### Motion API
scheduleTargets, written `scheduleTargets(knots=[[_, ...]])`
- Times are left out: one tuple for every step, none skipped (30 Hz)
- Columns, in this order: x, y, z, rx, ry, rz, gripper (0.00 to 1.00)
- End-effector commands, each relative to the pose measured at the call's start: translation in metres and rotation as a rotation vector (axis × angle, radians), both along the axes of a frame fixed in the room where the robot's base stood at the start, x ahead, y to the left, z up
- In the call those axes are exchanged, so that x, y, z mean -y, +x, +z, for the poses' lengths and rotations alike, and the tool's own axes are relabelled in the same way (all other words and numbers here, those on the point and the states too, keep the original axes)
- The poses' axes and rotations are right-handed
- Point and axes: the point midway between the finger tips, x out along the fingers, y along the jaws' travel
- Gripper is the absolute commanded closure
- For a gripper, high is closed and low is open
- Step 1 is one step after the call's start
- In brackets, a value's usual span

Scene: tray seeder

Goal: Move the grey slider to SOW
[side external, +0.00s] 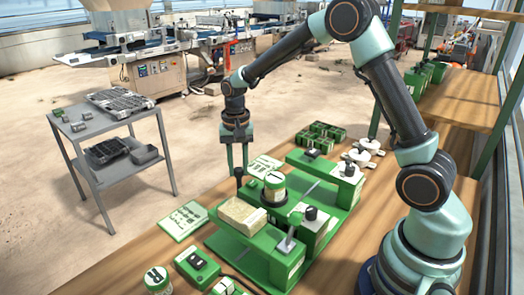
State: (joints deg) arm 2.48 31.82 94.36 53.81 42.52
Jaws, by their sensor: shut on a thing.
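The green seeder (225,243) stands on the wooden bench. My gripper (238,168) points straight down at its back left, with its two fingers either side of a dark upright handle (239,174) with a round knob. It is shut on this handle. A grey slanted lever (289,238) with a dark knob stands at the front of the seeder, apart from my gripper. I cannot tell which part is the grey slider, and no SOW mark can be read at this size.
A green control box (197,265) and a small jar (157,280) stand at the front. Green pots (320,134) stand behind. A grey cart (108,125) is at left.

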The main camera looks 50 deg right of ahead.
Motion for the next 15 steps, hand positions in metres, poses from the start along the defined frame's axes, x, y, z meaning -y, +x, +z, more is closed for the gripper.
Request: scheduleTargets(knots=[[-0.006, 0.000, 0.002, -0.001, 0.000, 0.003, 1.00], [-0.009, 0.000, 0.002, -0.001, 0.000, 0.002, 1.00], [-0.012, 0.000, 0.002, -0.001, 0.000, 0.002, 1.00], [-0.014, 0.000, 0.002, -0.001, 0.000, 0.002, 1.00], [-0.016, 0.000, 0.002, -0.001, 0.000, 0.002, 1.00], [-0.017, 0.000, 0.002, -0.001, 0.000, 0.001, 1.00], [-0.018, 0.000, 0.002, -0.001, 0.000, 0.001, 1.00], [-0.019, 0.000, 0.002, -0.001, 0.000, 0.000, 1.00], [-0.020, 0.000, 0.002, -0.001, 0.000, 0.000, 1.00], [-0.020, 0.000, 0.002, -0.001, 0.000, 0.000, 1.00], [-0.020, 0.000, 0.002, -0.001, 0.000, 0.000, 1.00], [-0.020, 0.000, 0.002, -0.001, 0.000, -0.001, 1.00], [-0.020, 0.000, 0.002, -0.001, 0.000, -0.001, 1.00], [-0.020, 0.000, 0.002, -0.001, 0.000, -0.001, 1.00], [-0.020, 0.000, 0.002, -0.001, 0.000, -0.001, 1.00]])
